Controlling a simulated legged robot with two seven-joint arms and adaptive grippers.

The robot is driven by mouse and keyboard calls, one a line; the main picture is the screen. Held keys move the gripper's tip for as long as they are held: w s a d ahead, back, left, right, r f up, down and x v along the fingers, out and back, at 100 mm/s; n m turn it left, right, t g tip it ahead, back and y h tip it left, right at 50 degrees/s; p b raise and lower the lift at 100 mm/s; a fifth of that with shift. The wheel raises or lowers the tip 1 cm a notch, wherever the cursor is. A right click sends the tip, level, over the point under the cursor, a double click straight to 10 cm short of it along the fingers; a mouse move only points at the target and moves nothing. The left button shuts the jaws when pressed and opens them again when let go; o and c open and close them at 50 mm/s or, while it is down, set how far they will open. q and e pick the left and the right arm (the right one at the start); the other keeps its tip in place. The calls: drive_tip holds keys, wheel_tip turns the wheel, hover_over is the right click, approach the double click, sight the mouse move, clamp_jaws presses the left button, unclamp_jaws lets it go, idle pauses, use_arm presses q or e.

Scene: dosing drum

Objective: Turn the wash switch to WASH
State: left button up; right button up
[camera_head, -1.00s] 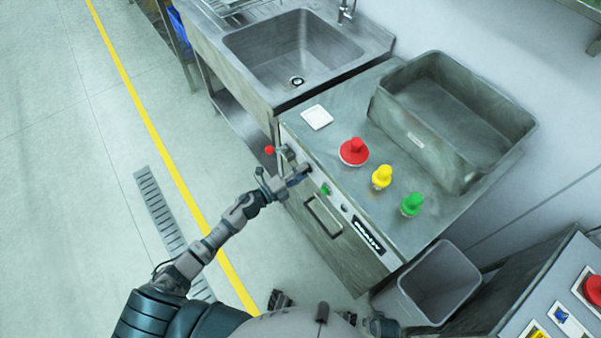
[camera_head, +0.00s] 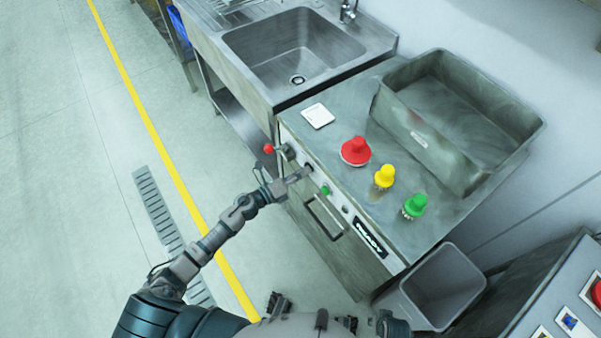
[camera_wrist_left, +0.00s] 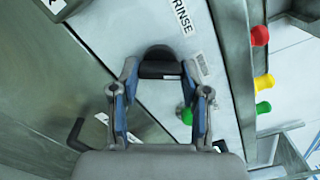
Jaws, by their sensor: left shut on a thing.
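The wash switch is a dark knob (camera_wrist_left: 160,62) on the pale front panel of the steel cabinet. The knob also shows in the head view (camera_head: 309,167), partly hidden by my gripper. My left gripper (camera_head: 302,174) has its fingers on either side of the knob and is shut on it; it also shows in the left wrist view (camera_wrist_left: 160,76). My right gripper is not in view.
A red-balled lever (camera_head: 268,149) sticks out left of the switch. A green button (camera_head: 325,190) and a door handle (camera_head: 324,217) lie to its right and below. Red (camera_head: 356,152), yellow (camera_head: 384,177) and green (camera_head: 414,205) knobbed pieces stand on the cabinet top.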

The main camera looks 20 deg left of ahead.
use_arm(q)
drive_tip(key=shift+s+d+f, duration=0.2)
drive_tip(key=shift+f, duration=0.25)
drive_tip(key=o, duration=1)
drive_tip(key=shift+c, duration=0.2)
drive_tip(key=shift+o, duration=0.9)
drive_tip(key=shift+w, duration=0.1)
drive_tip(key=shift+w+r, duration=0.1)
drive_tip(key=shift+r, duration=0.05)
drive_tip(key=v, duration=1.2)
